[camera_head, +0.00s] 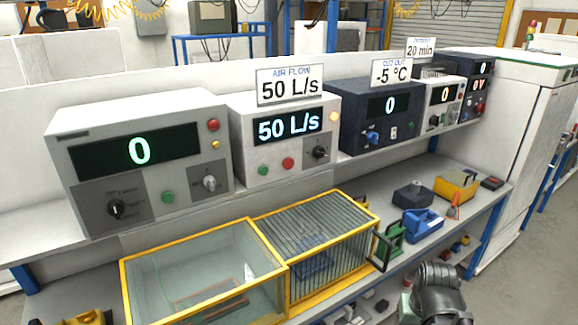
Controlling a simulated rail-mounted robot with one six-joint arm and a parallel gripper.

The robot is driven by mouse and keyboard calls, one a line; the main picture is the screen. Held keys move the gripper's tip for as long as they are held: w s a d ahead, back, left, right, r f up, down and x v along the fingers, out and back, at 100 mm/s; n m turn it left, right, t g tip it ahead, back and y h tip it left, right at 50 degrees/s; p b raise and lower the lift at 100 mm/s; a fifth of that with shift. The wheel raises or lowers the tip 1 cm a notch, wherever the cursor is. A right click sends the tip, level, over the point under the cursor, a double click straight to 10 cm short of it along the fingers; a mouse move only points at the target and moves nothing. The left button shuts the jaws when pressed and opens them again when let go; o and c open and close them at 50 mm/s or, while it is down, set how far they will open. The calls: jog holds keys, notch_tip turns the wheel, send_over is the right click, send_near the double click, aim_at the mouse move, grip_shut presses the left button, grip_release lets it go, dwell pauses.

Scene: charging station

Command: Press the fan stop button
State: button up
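The unit under the "AIR FLOW 50 L/s" sign (290,85) is a white box (245,132) on the shelf, and its display (288,126) reads 50 L/s. Its front has a green button (262,170), a red button (288,163) to the right of it, and a black knob (319,152). A pale yellow lamp (333,116) is beside the display. No lettering that names the fan stop button is readable. A dark part of my arm shows at the bottom right, well away from these buttons. My gripper's fingers are not visible.
A grey-white unit (60,130) reading 0 stands left, a dark blue unit (350,105) right. A yellow-framed glass box (205,260) and barred cage (318,245) stand on the bench below. Blue (422,223) and yellow (457,184) items lie farther right. Space before the panels looks clear.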

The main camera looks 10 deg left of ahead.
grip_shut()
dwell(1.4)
